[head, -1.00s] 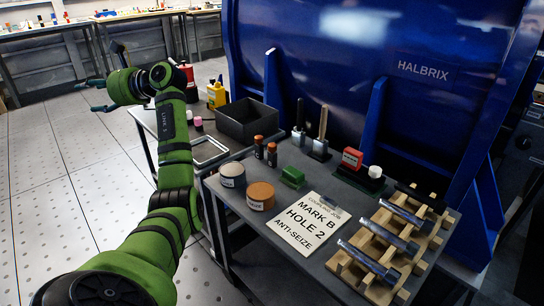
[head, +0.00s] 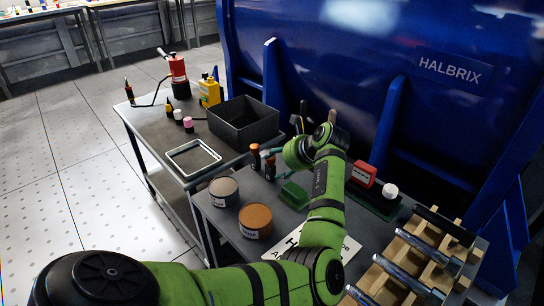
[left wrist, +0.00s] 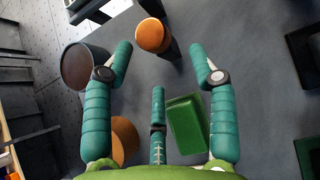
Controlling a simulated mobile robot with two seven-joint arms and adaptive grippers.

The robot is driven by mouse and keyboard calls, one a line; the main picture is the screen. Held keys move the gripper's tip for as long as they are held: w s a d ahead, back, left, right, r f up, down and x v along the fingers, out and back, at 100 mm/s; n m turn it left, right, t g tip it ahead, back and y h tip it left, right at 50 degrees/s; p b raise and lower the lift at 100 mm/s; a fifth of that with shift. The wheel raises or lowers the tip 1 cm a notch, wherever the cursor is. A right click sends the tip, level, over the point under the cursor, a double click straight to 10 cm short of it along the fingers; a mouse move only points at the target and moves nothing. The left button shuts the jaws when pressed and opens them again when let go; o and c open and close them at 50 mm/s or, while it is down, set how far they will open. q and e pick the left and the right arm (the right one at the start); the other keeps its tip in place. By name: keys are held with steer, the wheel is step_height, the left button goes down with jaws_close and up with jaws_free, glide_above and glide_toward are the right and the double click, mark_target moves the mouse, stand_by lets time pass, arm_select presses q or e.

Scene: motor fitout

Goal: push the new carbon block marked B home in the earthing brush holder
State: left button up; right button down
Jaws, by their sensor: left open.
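My left arm reaches over the grey bench, and its open, empty left gripper (head: 283,142) hangs near the small orange-capped bottles (head: 255,157). In the left wrist view the spread teal fingers of the left gripper (left wrist: 160,60) have one orange-capped bottle (left wrist: 152,36) beyond their tips and a green block (left wrist: 187,125) below. I cannot pick out a carbon block marked B or name the brush holder with certainty. A red block (head: 362,174) and a white round piece (head: 390,190) stand on a green base, partly behind my forearm. My right gripper is not in view.
A grey tin (head: 224,190) and an orange tin (head: 255,220) stand at the bench's left. A wooden rack (head: 455,268) with metal rods is at right. My arm covers most of the job card (head: 352,247). A black bin (head: 243,122) and blue housing (head: 340,60) lie beyond.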

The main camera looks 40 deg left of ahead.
mark_target(271, 167)
arm_select(q)
steer(key=shift+a+f, duration=0.35)
steer(key=shift+f, duration=0.1)
steer(key=b+x, duration=0.1)
steer(key=x, duration=0.4)
steer(key=shift+a+f+b, duration=0.1)
steer(key=shift+a+b, duration=0.05)
steer(key=shift+b, duration=0.25)
steer(key=shift+c, duration=0.4)
jaws_close()
